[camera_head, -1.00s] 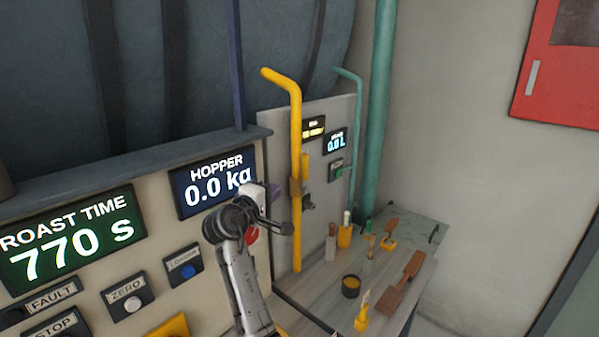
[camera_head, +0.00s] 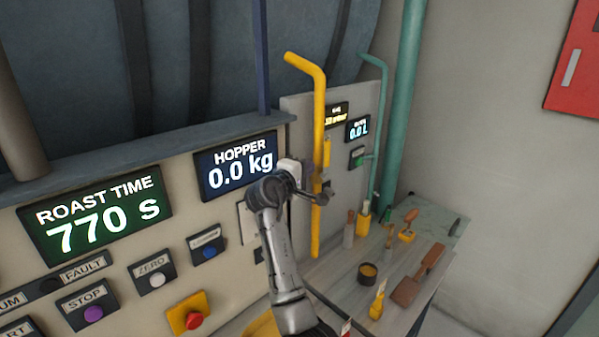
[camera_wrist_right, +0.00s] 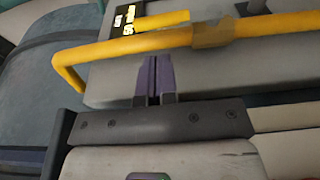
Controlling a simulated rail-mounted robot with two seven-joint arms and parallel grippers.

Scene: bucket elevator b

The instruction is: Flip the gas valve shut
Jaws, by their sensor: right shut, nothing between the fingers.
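The yellow gas pipe (camera_head: 319,120) runs upright in front of the grey panel, with a bent top. A short yellow handle (camera_head: 327,151) lies along its right side, parallel to it; the valve body below is partly hidden by my arm. In the right wrist view the pipe (camera_wrist_right: 115,47) crosses the top, with the handle (camera_wrist_right: 162,22) along it and a brownish-yellow valve body (camera_wrist_right: 212,34). My right gripper (camera_head: 294,178) is left of the pipe; its purple fingers (camera_wrist_right: 155,76) are shut, empty, and appear short of the pipe. My left gripper is not in view.
The control panel left of my arm has a hopper display (camera_head: 238,163), a roast time display (camera_head: 97,214) and several buttons. A bench (camera_head: 340,275) at right holds scoops, brushes and a dark cup (camera_head: 367,274). A green pipe (camera_head: 382,130) stands behind the yellow one.

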